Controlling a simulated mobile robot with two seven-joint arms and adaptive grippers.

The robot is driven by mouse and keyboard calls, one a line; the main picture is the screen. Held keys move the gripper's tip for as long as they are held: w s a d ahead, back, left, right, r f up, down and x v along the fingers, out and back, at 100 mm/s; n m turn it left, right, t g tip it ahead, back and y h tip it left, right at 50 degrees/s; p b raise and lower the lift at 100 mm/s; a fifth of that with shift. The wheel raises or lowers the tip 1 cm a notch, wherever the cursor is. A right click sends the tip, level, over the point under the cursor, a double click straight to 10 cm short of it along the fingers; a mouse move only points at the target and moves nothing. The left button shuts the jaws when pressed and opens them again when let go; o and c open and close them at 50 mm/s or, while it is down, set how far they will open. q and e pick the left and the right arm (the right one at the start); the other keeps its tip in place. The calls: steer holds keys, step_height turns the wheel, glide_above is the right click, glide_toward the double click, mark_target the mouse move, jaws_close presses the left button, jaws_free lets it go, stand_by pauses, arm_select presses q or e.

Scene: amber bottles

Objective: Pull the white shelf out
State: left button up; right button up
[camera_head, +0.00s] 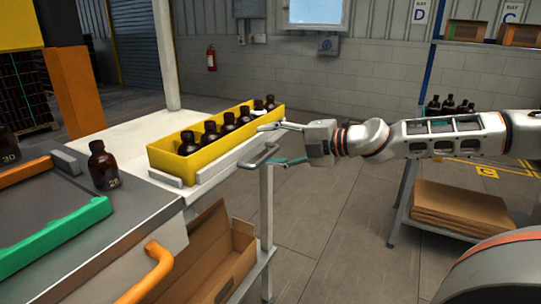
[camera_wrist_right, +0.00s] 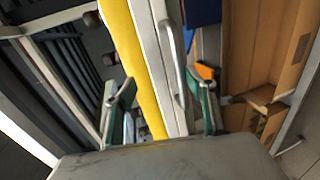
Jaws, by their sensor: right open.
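The white shelf (camera_head: 128,137) is at left centre in the head view, with a pale front rail (camera_head: 225,160) and a grey bar handle (camera_head: 262,157) on its near right side. In the right wrist view, the handle (camera_wrist_right: 173,55) runs along the white edge. My right gripper (camera_head: 277,143) is open at the handle, its fingers spread either side of it in the head view. In the wrist view the gripper (camera_wrist_right: 165,108) has the yellow bin's wall, the white edge and the handle between its fingers. Contact cannot be told. My left gripper is not in view.
A yellow bin (camera_head: 207,163) with several amber bottles stands on the shelf, close to the right gripper. A single bottle (camera_head: 103,167) stands at left, near a green bar (camera_head: 60,240). An open cardboard box (camera_head: 215,260) sits below.

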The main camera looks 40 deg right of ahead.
steer(key=o, duration=0.4)
steer(key=shift+t, duration=0.3)
step_height(320, 180, up, 5)
steer(key=shift+w+d+r, duration=0.1)
steer(key=shift+d+r, duration=0.05)
steer(key=shift+r, duration=0.05)
steer(key=shift+s+r, duration=0.35)
steer(key=shift+r, duration=0.25)
steer(key=shift+s+r, duration=0.35)
steer(key=shift+r, duration=0.2)
steer(key=c, duration=0.7)
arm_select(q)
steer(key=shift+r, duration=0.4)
arm_select(e)
steer(key=shift+w+f, duration=0.3)
steer(key=shift+f, duration=0.2)
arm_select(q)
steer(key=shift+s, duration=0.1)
arm_select(e)
steer(key=shift+s+f, duration=0.1)
